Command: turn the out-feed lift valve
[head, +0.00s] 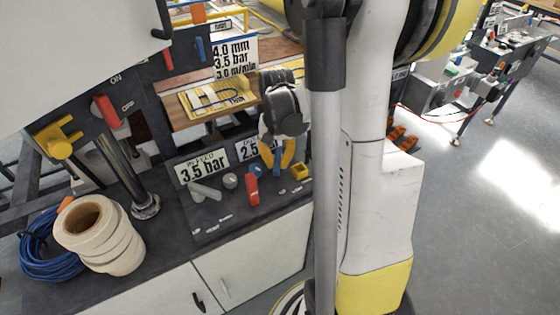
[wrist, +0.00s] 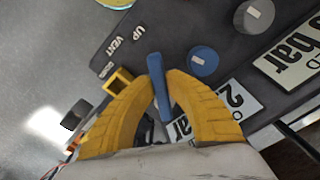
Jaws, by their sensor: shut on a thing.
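The out-feed lift valve has a blue lever (wrist: 158,78), with UP and VENT lettering on the dark panel beside it in the wrist view. My gripper (wrist: 160,80) has its two yellow fingers closed on this lever, one on each side. The lever sticks out past the fingertips. In the head view my gripper (head: 277,168) points down at the panel, and a bit of the blue lever (head: 277,172) shows between the fingers. The valve's base is partly hidden by the fingers.
A round blue knob (wrist: 202,61) and a yellow square bracket (wrist: 118,81) flank the lever closely. White tape rolls (head: 110,250) stand further left.

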